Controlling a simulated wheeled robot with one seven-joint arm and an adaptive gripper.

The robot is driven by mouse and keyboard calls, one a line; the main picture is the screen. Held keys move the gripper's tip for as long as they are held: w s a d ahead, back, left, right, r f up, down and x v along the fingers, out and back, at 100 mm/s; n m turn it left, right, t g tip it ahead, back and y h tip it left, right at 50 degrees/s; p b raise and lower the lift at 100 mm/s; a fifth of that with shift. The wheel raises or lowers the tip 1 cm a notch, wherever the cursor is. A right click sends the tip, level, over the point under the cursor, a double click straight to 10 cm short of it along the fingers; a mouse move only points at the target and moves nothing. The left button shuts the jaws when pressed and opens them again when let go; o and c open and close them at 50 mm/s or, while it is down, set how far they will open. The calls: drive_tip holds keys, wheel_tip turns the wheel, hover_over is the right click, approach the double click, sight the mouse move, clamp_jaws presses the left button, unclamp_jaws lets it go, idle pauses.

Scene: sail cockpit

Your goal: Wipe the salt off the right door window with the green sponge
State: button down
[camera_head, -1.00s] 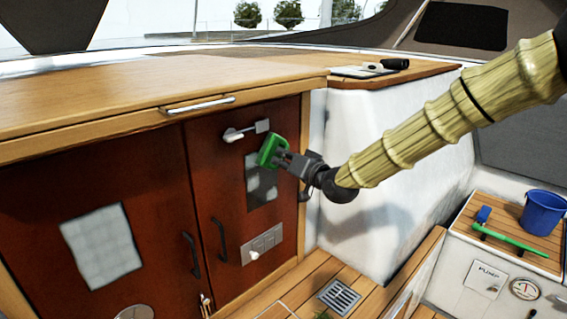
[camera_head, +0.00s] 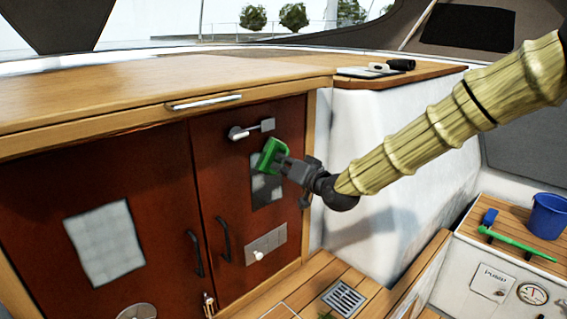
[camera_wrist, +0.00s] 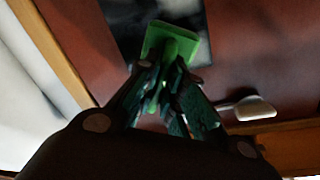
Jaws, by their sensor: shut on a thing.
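The green sponge (camera_head: 270,154) is held in my gripper (camera_head: 283,163), which is shut on it. The sponge is at the upper part of the right door window (camera_head: 268,192), a dark grey pane in the right red-brown door. In the wrist view, the sponge (camera_wrist: 170,42) overlaps the window (camera_wrist: 122,28), and my gripper (camera_wrist: 168,80) grips its green handle. I cannot tell whether the sponge touches the glass. The window's lower part looks dark grey; salt is hard to make out there.
The left door has a pale window (camera_head: 105,243). A wooden counter (camera_head: 180,90) overhangs the doors.

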sight(271, 172)
drive_tip(key=shift+f+b, duration=4.95)
drive_tip(key=shift+f, duration=3.75)
drive_tip(key=shift+s+a+r+p, duration=0.25)
drive_tip(key=shift+r+p, duration=1)
drive_tip(key=shift+r, duration=1.15)
drive_tip(key=shift+s+a+r+p, duration=0.25)
drive_tip(key=shift+r+p, duration=0.95)
drive_tip(key=shift+r, duration=1.15)
drive_tip(key=shift+s+a+r+p, duration=0.25)
drive_tip(key=shift+r+p, duration=1)
drive_tip(key=shift+r, duration=1.15)
drive_tip(key=shift+w+a+r+p, duration=0.1)
drive_tip(key=shift+r+p, duration=0.5)
drive_tip(key=shift+r, duration=0.7)
drive_tip(key=shift+w+r+p, duration=0.1)
drive_tip(key=shift+r+p, duration=0.5)
drive_tip(key=shift+r, duration=0.7)
drive_tip(key=shift+s, duration=0.1)
